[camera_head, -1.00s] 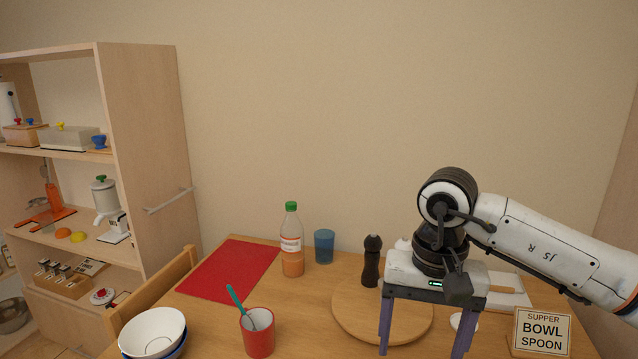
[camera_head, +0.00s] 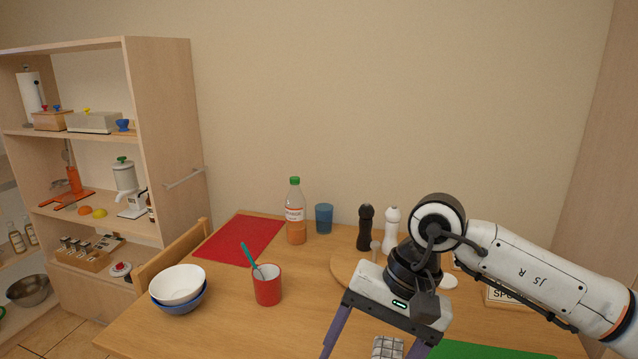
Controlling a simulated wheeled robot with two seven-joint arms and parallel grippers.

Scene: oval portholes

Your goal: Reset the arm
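My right arm comes in from the right over the table (camera_head: 225,325). My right gripper (camera_head: 365,352) points down toward the front of the table. The arm covers part of the round wooden board (camera_head: 343,272) and most of a sign (camera_head: 508,297) at the right. My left gripper is not in view.
A red mug (camera_head: 267,290) with a teal-handled utensil, stacked bowls (camera_head: 178,284), a bottle (camera_head: 295,215), a blue cup (camera_head: 324,218), a black mill (camera_head: 365,228) and a white mill (camera_head: 391,229) stand on the table. A red mat (camera_head: 240,239) lies at the back left. A shelf (camera_head: 165,140) stands left.

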